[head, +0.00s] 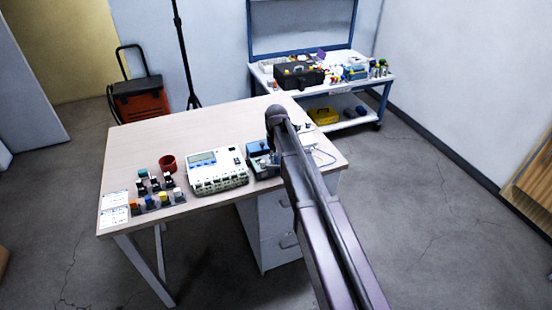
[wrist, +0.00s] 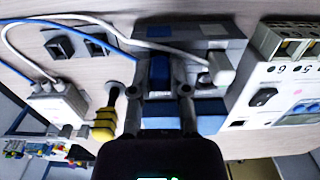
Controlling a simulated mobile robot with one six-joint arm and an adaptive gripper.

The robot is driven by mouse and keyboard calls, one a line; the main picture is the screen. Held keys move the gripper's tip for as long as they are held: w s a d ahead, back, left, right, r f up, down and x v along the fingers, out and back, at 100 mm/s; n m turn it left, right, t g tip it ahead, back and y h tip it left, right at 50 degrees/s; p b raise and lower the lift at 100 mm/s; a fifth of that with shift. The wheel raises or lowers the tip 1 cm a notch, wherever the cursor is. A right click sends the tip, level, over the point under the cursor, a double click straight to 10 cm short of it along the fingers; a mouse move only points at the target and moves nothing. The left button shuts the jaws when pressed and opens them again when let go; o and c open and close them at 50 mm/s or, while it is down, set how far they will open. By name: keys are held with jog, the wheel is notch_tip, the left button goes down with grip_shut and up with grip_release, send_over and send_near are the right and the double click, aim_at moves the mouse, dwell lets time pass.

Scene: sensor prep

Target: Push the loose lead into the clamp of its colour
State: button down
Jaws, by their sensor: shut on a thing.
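In the wrist view my gripper (wrist: 160,82) is shut on a blue lead end (wrist: 159,71), with the blue cable (wrist: 110,47) running in from the upper left. The gripper is over a grey clamp block (wrist: 205,32) with blue and white label patches. A white lead (wrist: 60,17) ends in a pale plug (wrist: 220,68) at the block's right part. Whether the blue end is inside a clamp is hidden by my fingers. In the head view the blue-and-grey block (head: 262,160) shows left of my arm, which covers the gripper.
A white instrument with a screen (head: 217,169) stands left of the block. In the wrist view a white box (wrist: 60,102) and a yellow-black handle (wrist: 105,122) lie to the left.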

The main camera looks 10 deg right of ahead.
jog(key=shift+f, duration=0.15)
dwell(0.4)
jog(key=c, duration=0.5)
grip_release()
jog(key=shift+o, duration=0.7)
jog(key=shift+r+p, duration=3.4)
jog(key=shift+r, duration=0.15)
